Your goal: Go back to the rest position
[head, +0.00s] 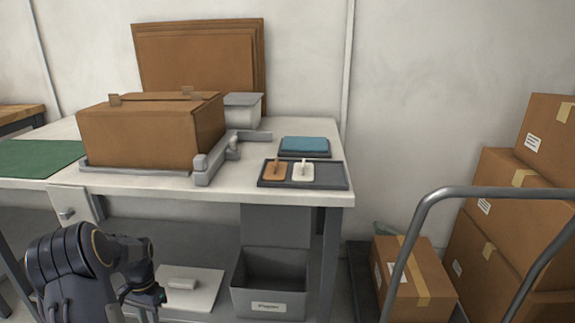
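My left arm (72,260), dark and folded, comes in at the lower left, in front of the workbench (255,197) and below its top. The end of this arm, with what shows of my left gripper (143,301), is low near the bottom edge. Its fingers are small and partly cut off, so I cannot tell whether they are open or shut. No object shows in it. My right arm and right gripper are not in view.
A brown carton (150,135) stands on the bench beside a grey fixture (215,160). A dark tray (333,176) holds two small tools. A grey bin (270,285) is under the bench. A cart rail (408,250) and stacked cartons (495,260) stand at right.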

